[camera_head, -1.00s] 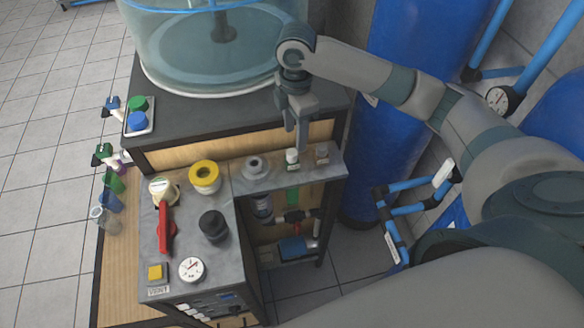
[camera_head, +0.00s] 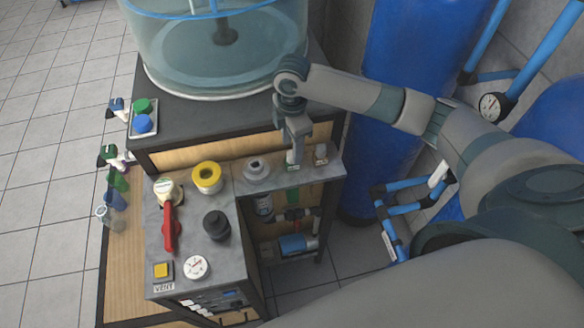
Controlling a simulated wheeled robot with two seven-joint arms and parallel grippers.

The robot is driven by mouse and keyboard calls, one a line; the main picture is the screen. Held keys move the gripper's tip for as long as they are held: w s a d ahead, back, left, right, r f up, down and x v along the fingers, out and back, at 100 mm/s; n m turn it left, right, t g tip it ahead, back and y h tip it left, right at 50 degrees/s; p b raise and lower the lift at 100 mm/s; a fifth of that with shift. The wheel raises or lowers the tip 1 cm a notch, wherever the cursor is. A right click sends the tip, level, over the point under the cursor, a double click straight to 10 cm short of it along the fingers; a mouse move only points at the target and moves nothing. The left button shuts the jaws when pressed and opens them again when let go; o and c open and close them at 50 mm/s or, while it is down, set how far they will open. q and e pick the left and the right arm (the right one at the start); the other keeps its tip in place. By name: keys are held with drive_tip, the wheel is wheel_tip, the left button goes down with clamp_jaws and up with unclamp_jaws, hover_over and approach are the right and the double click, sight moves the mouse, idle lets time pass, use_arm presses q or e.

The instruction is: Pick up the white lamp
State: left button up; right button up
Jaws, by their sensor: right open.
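My right gripper (camera_head: 295,155) points down over the narrow grey shelf, its jaws open. It is right at a small pale item with green on it (camera_head: 292,166), largely covered by the fingers. I cannot tell whether they touch. A similar small grey-brown item (camera_head: 321,153) stands just to the right. A round pale grey fitting (camera_head: 257,169) sits to the left on the shelf. I cannot tell for certain which of these is the white lamp. My left gripper is not in view.
The grey panel holds a yellow ring (camera_head: 207,177), a red lever (camera_head: 169,228), a black knob (camera_head: 216,225), a gauge (camera_head: 196,267) and a yellow button (camera_head: 162,270). A clear tank (camera_head: 220,60) stands behind. Blue cylinders (camera_head: 405,100) and pipes stand right.

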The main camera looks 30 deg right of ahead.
drive_tip(key=shift+f, duration=0.75)
drive_tip(key=shift+c, duration=0.5)
drive_tip(key=c, duration=0.8)
drive_tip(key=shift+r, duration=0.2)
drive_tip(key=shift+r, duration=0.55)
wheel_tip(320, 180, up, 27)
drive_tip(key=b, duration=0.6)
drive_tip(key=shift+f+b, duration=0.2)
drive_tip(key=shift+b, duration=0.1)
